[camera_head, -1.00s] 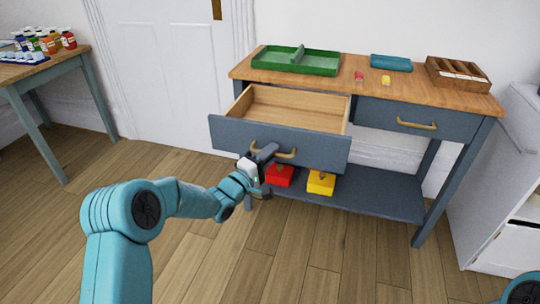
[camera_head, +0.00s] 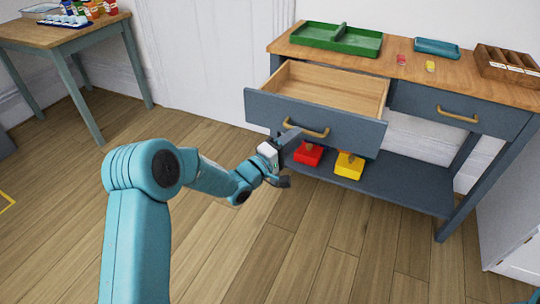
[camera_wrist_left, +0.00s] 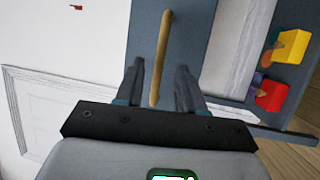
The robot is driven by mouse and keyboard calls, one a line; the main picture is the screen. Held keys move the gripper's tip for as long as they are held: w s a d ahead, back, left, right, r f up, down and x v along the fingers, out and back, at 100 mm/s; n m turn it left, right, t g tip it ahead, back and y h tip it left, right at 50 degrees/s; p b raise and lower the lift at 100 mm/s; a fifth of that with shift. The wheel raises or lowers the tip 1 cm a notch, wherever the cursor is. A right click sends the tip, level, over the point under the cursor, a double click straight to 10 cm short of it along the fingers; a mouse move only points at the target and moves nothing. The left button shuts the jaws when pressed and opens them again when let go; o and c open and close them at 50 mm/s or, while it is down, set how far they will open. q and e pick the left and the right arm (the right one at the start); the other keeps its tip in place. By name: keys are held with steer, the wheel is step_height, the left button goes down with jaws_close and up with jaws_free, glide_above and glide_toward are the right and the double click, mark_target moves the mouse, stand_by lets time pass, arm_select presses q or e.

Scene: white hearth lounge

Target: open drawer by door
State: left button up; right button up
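The grey-blue drawer (camera_head: 315,125) on the left of the wooden-topped table stands pulled out, its pale wooden inside (camera_head: 330,88) showing empty. Its brass handle (camera_head: 310,131) is on the front face. My left gripper (camera_head: 288,156) is at the handle's left end, just in front of the drawer. In the left wrist view my left gripper (camera_wrist_left: 160,82) is open, and the handle (camera_wrist_left: 161,60) lies between its two fingers without visible contact. A second drawer (camera_head: 455,108) on the right is shut. My right gripper is out of view.
The tabletop (camera_head: 405,68) bears a green tray (camera_head: 365,45), a blue tray (camera_head: 437,48), small red and yellow items and a wooden organiser (camera_head: 505,66). Red (camera_head: 308,155) and yellow (camera_head: 348,167) boxes sit on the lower shelf. A white door (camera_head: 205,60) is behind; floor in front is clear.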

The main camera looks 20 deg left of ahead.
arm_select(q)
steer(key=p+v, duration=0.1)
steer(key=v, duration=1.1)
steer(key=shift+s, duration=0.15)
steer(key=shift+f, duration=0.1)
steer(key=s+d+f+g+y, duration=0.1)
steer(key=s+d+f+g, duration=0.15)
steer(key=d+f, duration=0.4)
steer(key=s+d+f+g, duration=0.2)
steer(key=d+f+g, duration=0.2)
steer(key=d+f, duration=0.3)
steer(key=s+f+m+g+y, duration=0.1)
steer(key=s+f+m+g, duration=0.5)
steer(key=s, duration=0.5)
steer(key=s+f+m+g+y, duration=0.2)
steer(key=s+f+m+g, duration=0.25)
steer(key=s+f, duration=0.5)
step_height(320, 180, up, 26)
steer(key=s+g+p, duration=0.1)
steer(key=p, duration=2.4)
steer(key=shift+s+r, duration=0.2)
steer(key=shift+r, duration=0.05)
